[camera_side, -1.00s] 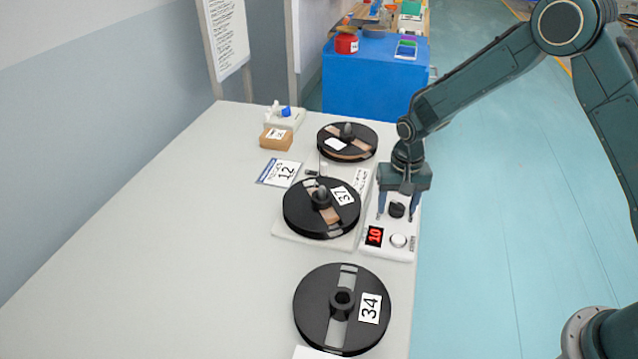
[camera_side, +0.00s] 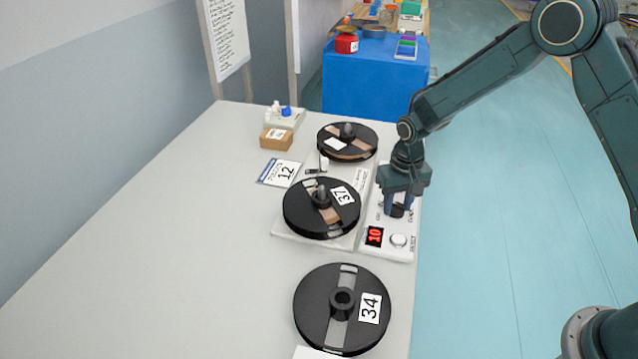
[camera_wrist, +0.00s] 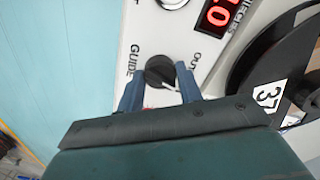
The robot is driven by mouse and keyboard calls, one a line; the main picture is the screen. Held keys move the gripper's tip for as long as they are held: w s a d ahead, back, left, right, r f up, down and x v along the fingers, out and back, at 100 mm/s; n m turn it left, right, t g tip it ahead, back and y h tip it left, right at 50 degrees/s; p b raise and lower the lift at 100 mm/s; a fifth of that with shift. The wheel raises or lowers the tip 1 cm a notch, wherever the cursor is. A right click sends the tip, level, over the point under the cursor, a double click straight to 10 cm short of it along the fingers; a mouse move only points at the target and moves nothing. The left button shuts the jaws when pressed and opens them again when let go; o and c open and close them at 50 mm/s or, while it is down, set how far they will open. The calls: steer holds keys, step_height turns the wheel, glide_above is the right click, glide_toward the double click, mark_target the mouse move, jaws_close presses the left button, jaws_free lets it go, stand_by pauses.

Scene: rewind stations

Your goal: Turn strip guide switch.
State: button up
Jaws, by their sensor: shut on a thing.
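The strip guide switch is a black round knob (camera_wrist: 160,71) on the white control panel (camera_wrist: 140,40), beside the printed word GUIDE. In the wrist view its white pointer mark points to the lower right, towards my palm. My gripper (camera_wrist: 160,87) has its two blue fingers on either side of the knob and is shut on it. In the side view my gripper (camera_side: 398,212) points straight down over the panel (camera_side: 375,252), partly hiding the knob. A small white guide piece (camera_side: 323,163) stands between the two mounted reels.
Reel 37 (camera_side: 300,215) sits just left of the panel, and a second reel (camera_side: 340,148) lies behind it. Loose reel 34 (camera_side: 315,310) is nearer the front. The panel shows a red 10 (camera_side: 375,235) and a white round button (camera_side: 398,241). The table's left side is clear.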

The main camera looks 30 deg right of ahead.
mark_target(398, 204)
steer(key=n, duration=0.9)
steer(key=shift+r, duration=0.1)
steer(key=shift+n, duration=0.3)
steer(key=o, duration=1)
step_height(398, 204, up, 14)
steer(key=shift+f, duration=0.1)
stand_by(0.4)
